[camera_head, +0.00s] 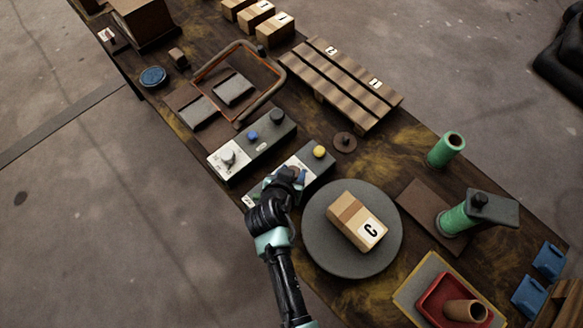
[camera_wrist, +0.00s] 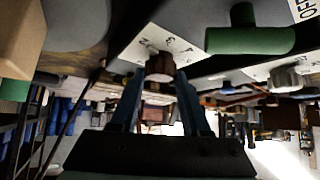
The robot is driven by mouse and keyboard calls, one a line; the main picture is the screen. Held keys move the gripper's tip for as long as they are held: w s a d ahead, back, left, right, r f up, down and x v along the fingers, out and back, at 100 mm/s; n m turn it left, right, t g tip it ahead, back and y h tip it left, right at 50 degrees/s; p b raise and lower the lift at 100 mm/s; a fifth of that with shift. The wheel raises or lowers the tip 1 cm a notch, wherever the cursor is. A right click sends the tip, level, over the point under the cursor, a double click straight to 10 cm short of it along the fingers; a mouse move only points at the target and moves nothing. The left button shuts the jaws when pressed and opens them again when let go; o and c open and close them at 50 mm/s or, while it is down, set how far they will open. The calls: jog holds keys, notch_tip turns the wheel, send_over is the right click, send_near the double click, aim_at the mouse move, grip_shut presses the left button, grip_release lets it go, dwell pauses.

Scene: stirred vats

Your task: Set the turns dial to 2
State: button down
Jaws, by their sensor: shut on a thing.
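The turns dial, a brown knob (camera_wrist: 157,61), stands on a pale panel (camera_wrist: 190,52) with small dark digits around it in the wrist view. The two blue fingers of my gripper (camera_wrist: 161,80) are shut on the knob, one on each side. I cannot tell which digit the dial points to. In the head view my gripper (camera_head: 295,175) is down at the pale face of a small control box (camera_head: 310,164) and mostly hides the dial.
A round grey turntable (camera_head: 326,255) with a carton marked C (camera_head: 348,215) is close right of my gripper. A second control box (camera_head: 262,145) with a pale knob (camera_head: 227,156) is to the upper left. A green handle (camera_wrist: 250,40) is beside the dial.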

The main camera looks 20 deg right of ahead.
jog(key=shift+n, duration=0.3)
jog(key=shift+c, duration=1.9)
grip_release()
jog(key=shift+s+r, duration=0.1)
jog(key=v, duration=1.2)
jog(key=shift+s+r, duration=0.25)
jog(key=shift+s, duration=0.1)
